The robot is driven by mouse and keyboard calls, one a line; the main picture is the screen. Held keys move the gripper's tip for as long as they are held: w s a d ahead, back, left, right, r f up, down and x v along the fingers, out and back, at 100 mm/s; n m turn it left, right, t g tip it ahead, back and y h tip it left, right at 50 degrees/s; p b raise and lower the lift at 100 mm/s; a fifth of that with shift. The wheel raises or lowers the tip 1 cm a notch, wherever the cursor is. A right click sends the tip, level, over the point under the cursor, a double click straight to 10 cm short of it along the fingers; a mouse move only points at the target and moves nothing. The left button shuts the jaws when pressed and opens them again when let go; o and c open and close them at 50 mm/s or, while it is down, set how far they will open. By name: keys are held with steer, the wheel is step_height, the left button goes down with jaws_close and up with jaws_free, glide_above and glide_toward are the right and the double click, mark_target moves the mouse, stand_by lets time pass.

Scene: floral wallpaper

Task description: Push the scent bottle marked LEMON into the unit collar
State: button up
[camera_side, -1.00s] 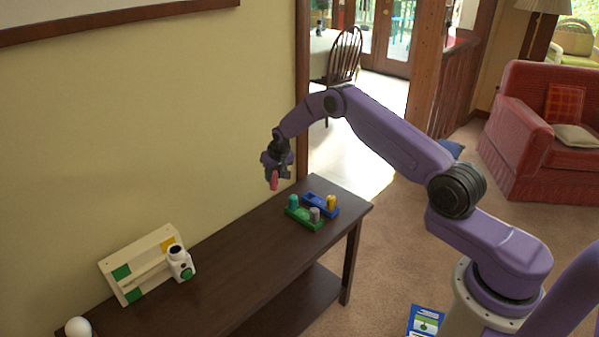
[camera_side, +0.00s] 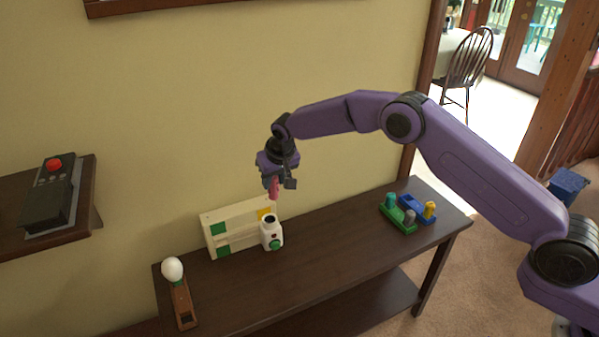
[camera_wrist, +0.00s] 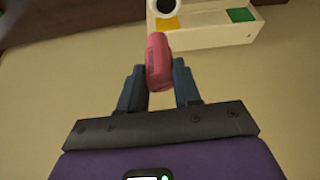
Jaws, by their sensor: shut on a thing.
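My gripper (camera_side: 273,181) is shut on a pink bottle (camera_side: 274,190), which hangs roughly upright above the table. In the wrist view the pink bottle (camera_wrist: 158,60) sits between the two fingers of my gripper (camera_wrist: 159,75); its mark is not legible. The white unit (camera_side: 272,236) with a dark round collar opening (camera_side: 269,222) and a green knob stands on the table just below the bottle. The bottle is apart from the collar. In the wrist view the collar opening (camera_wrist: 165,6) is at the top edge, beyond the bottle.
A cream panel (camera_side: 238,213) with green and yellow squares is behind the unit. Green (camera_side: 396,222) and blue (camera_side: 412,203) racks hold teal, grey and yellow bottles at right. A white bulb (camera_side: 172,269) on a wooden stand is at left. A black red-button box (camera_side: 52,198) lies on a shelf.

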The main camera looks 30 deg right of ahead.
steer(key=shift+s+a+r, duration=0.15)
steer(key=shift+s+a, duration=0.05)
steer(key=shift+a, duration=0.3)
steer(key=shift+s+a+r, duration=0.15)
steer(key=shift+s+a, duration=0.05)
steer(key=shift+a, duration=0.3)
steer(key=shift+f, duration=2.9)
steer(key=shift+f, duration=1.7)
steer(key=o, duration=1.1)
steer(key=shift+r, duration=0.1)
